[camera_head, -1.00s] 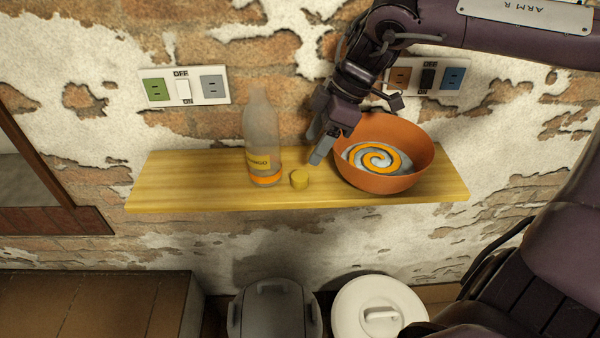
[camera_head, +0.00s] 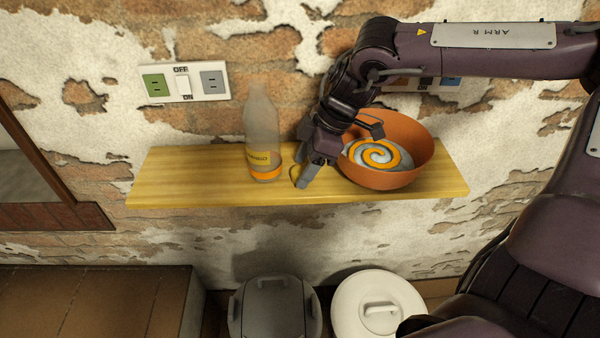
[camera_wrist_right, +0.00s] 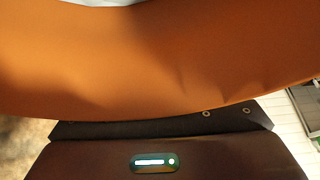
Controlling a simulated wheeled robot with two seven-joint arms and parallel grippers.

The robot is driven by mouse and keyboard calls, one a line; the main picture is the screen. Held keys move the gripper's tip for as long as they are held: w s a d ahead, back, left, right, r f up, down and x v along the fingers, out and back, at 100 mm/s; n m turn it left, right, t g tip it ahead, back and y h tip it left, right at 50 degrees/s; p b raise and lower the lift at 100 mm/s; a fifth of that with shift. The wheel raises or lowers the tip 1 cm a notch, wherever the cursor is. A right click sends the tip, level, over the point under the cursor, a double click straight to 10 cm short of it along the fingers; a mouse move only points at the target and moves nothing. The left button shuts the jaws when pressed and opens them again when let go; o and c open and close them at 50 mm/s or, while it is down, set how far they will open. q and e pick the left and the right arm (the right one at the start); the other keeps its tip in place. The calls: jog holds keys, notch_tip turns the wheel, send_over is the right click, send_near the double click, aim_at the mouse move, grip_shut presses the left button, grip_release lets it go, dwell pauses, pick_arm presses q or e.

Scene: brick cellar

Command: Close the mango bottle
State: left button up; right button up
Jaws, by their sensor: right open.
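The small yellow cap (camera_head: 293,173) lies on the shelf just right of the bottle and is mostly hidden by my right gripper. My right gripper (camera_head: 304,181) is open, pointing down at the cap, between the bottle and the bowl. I cannot tell whether its fingers touch the cap. My left gripper is not in view.
The wooden shelf (camera_head: 190,185) is bare left of the bottle. An orange bowl (camera_head: 385,181) with a swirl pattern inside stands close right of the gripper; its wall fills much of the right wrist view (camera_wrist_right: 150,65). A left socket panel (camera_head: 183,83) is on the wall behind.

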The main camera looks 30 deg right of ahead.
jog(key=shift+w+a+f, duration=0.15)
jog(key=shift+a+f, duration=0.1)
jog(key=shift+f, duration=0.25)
jog(key=c, duration=1.1)
